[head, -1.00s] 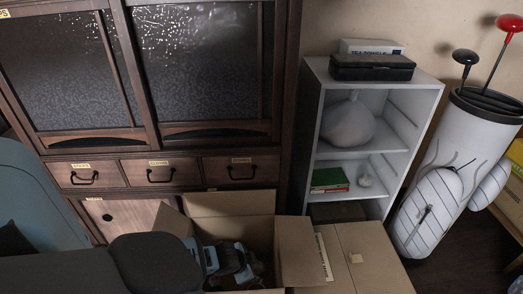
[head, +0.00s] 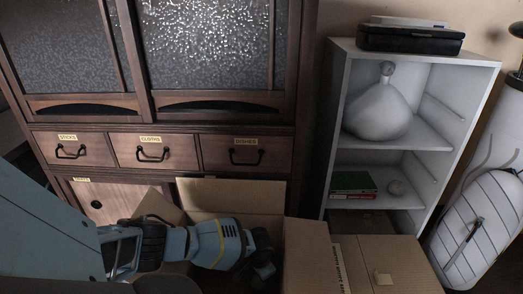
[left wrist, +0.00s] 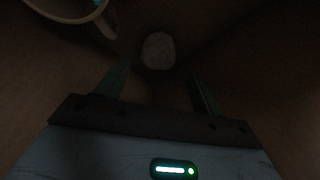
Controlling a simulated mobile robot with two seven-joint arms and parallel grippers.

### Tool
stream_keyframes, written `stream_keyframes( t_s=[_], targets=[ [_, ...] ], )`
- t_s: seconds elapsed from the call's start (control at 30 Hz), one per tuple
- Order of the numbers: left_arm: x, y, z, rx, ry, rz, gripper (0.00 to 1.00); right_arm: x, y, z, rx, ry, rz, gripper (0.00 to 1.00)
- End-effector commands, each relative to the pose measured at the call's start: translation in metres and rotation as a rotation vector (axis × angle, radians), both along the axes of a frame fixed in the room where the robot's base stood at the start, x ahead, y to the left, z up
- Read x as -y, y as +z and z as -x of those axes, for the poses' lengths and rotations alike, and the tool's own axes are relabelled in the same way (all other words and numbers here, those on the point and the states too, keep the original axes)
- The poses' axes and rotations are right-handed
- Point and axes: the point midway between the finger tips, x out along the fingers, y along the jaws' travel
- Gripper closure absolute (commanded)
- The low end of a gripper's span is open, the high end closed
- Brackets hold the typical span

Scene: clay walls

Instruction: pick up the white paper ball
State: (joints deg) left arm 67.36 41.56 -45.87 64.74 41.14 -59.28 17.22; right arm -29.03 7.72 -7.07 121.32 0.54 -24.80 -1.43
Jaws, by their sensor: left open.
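My left gripper (left wrist: 160,74) is open in the left wrist view, its two dark fingers spread. A pale, roundish ball (left wrist: 158,50) lies just beyond the fingertips, roughly centred between them and not gripped. It looks like the white paper ball, but the light is very dim. In the head view my blue left arm reaches from the left into the open cardboard box (head: 305,255); the ball in it is hidden there. My right gripper is not in view.
A curved rim with a handle (left wrist: 103,20) shows at the wrist view's top left. Box flaps (head: 231,195) stand up around the arm. A closed carton (head: 390,265) is at right. A wooden cabinet (head: 180,190) stands behind. Green and red books (head: 353,183) lie on the shelf.

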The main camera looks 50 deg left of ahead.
Motion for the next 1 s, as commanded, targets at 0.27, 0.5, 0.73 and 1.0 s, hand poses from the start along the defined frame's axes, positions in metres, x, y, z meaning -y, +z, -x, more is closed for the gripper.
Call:
stream_keyframes(
  t_s=[0.27,0.5,0.73,1.0],
  targets=[
    [-0.003,-0.025,-0.002,-0.001,-0.001,0.0,0.33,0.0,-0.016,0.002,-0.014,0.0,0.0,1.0],
    [-0.003,-0.028,-0.003,0.001,-0.001,0.001,0.33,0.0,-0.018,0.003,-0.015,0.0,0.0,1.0],
    [-0.006,-0.049,-0.006,-0.002,-0.001,0.0,0.33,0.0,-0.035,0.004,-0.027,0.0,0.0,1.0],
    [-0.009,-0.077,-0.009,-0.001,-0.001,0.001,0.33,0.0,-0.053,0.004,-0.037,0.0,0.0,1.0]
  ],
)
